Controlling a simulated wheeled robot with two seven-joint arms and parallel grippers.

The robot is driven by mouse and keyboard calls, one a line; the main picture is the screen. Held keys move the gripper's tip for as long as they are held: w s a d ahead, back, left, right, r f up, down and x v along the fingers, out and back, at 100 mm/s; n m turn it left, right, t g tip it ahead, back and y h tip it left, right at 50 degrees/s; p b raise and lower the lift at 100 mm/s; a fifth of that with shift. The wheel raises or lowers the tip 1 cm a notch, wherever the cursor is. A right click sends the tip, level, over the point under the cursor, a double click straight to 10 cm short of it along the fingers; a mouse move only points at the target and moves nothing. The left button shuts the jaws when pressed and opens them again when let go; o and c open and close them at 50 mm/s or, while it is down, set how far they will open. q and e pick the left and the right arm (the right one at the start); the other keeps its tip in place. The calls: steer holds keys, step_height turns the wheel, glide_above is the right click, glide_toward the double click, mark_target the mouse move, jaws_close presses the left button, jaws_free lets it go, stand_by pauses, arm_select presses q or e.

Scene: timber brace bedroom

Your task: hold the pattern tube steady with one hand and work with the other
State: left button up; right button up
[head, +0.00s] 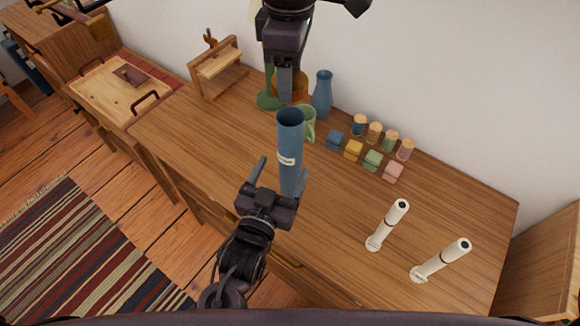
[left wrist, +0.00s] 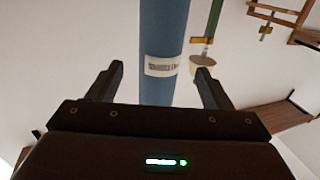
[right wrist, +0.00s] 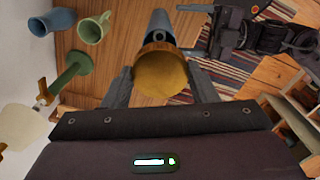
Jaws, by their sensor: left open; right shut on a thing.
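The blue pattern tube (head: 290,150) stands upright on the wooden table, with a white label on its side and a dark open top. My left gripper (head: 279,178) is open with its fingers on either side of the tube; the left wrist view shows the tube (left wrist: 163,30) between the spread fingers. My right gripper (head: 287,92) is above and behind the tube. It is shut on an amber round piece (right wrist: 160,70), perhaps a cap, held apart from the tube. The tube's open end (right wrist: 160,35) shows beyond that piece in the right wrist view.
A green mug (head: 308,122) stands close behind the tube, with a blue vase (head: 322,95) and a green-based lamp (head: 267,99) nearby. Several small coloured blocks (head: 354,150) and corked jars (head: 374,132) sit to the right. Two white tubes (head: 387,225) (head: 441,260) stand at front right.

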mark_target(286, 161)
arm_select(q)
steer(key=shift+x, duration=2.7)
steer(key=c, duration=1.5)
steer(key=shift+o, duration=0.2)
arm_select(e)
steer(key=shift+f, duration=2.5)
